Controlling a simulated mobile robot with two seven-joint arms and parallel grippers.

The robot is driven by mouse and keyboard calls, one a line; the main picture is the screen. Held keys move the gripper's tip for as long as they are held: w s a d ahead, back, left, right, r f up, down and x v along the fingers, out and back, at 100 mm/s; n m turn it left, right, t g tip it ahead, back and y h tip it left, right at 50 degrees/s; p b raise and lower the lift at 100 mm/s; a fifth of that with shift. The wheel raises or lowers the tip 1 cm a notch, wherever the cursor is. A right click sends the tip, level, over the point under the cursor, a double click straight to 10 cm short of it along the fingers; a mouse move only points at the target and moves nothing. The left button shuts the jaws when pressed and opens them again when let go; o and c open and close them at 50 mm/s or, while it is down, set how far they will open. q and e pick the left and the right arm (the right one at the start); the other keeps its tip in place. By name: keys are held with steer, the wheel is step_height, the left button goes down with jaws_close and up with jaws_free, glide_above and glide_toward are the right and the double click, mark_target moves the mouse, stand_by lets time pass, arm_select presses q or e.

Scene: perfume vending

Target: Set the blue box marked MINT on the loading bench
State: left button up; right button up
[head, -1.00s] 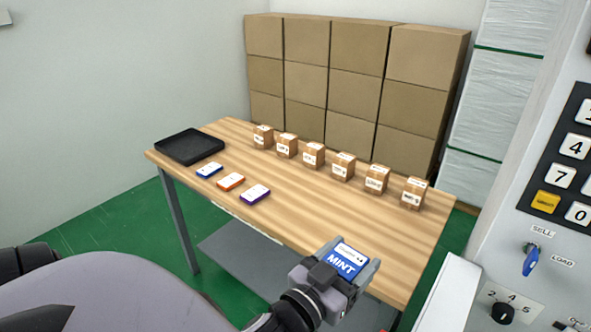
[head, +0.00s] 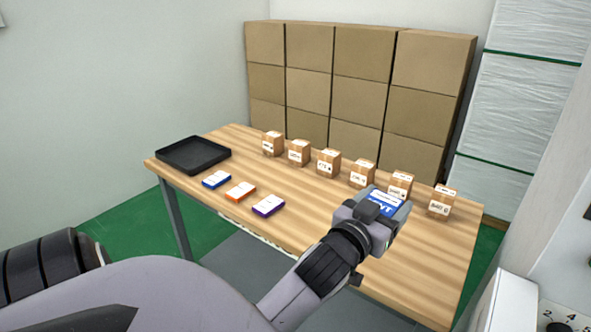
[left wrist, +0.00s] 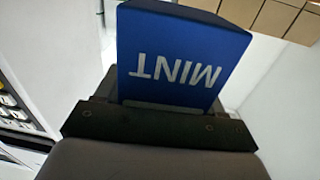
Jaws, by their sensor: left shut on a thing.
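The blue box marked MINT (head: 385,203) is in my left gripper (head: 386,208), which is shut on it. In the head view the box shows over the right part of the wooden bench (head: 330,238); whether it touches the wood cannot be told. In the left wrist view the blue box (left wrist: 180,55) fills the space between the fingers, its MINT lettering upside down. My right gripper is not in view.
Several small brown cartons (head: 328,163) stand in a row along the bench's far side. A black tray (head: 193,154) sits at the far left. Blue (head: 217,180), orange (head: 240,192) and purple (head: 268,205) flat boxes lie near the front edge. Stacked cardboard boxes (head: 360,75) stand behind.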

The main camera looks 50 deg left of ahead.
arm_select(q)
steer(key=w+a+r+n+y+b, duration=0.1)
steer(key=w+a+r+y+b, duration=0.1)
steer(key=w+a+r+b, duration=0.3)
steer(key=shift+g, duration=0.3)
steer(key=f+b, duration=0.1)
steer(key=f, duration=0.5)
steer(key=a+f+b, duration=0.1)
steer(key=f, duration=1.1)
steer(key=shift+w+a+f+b, duration=0.1)
steer(key=shift+w+a+b, duration=0.1)
steer(key=shift+b, duration=0.2)
steer(key=shift+f+h, duration=0.35)
steer(key=shift+h, duration=0.05)
steer(key=o, duration=1.1)
steer(key=shift+f, duration=0.15)
